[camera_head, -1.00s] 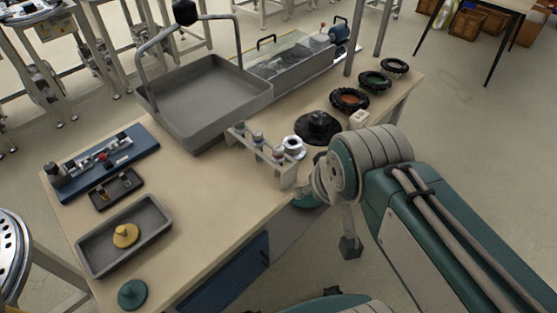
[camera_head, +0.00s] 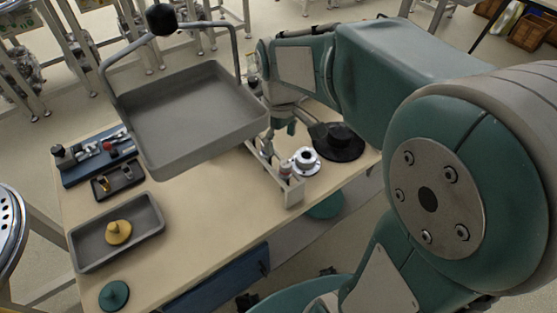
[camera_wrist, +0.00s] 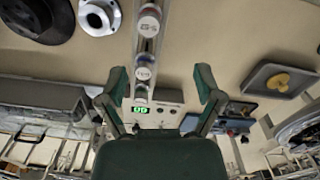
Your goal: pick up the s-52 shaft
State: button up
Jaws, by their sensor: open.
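A narrow pale rack (camera_head: 291,192) stands on the bench, holding upright shafts with round labelled caps. In the wrist view, two capped shafts show, an upper one (camera_wrist: 150,20) and a lower one (camera_wrist: 144,73). Their labels are too small to read surely, so I cannot tell which is the s-52 shaft. My gripper (camera_wrist: 162,88) is open and empty, its two fingers spread on either side of the rack line, with the lower cap between them in the picture. In the head view, my arm and gripper hide the rack's far part.
A white flanged part (camera_head: 306,160) and a black disc-shaped part (camera_head: 340,141) lie right of the rack. A shallow tray (camera_head: 150,215) holds a yellow knob (camera_head: 118,232). The bench's front middle is clear.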

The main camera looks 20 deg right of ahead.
aim_at(286, 163)
jog(key=f, duration=0.2)
jog(key=d+f, duration=0.1)
jog(key=f, duration=0.1)
jog(key=shift+f, duration=0.4)
jog(key=shift+w+d+f, duration=0.1)
jog(key=shift+d+f, duration=0.05)
jog(key=shift+f, duration=1.4)
jog(key=shift+w+d+f, duration=0.1)
jog(key=shift+d+f, duration=0.05)
jog(key=shift+f, duration=1.35)
grip_shut()
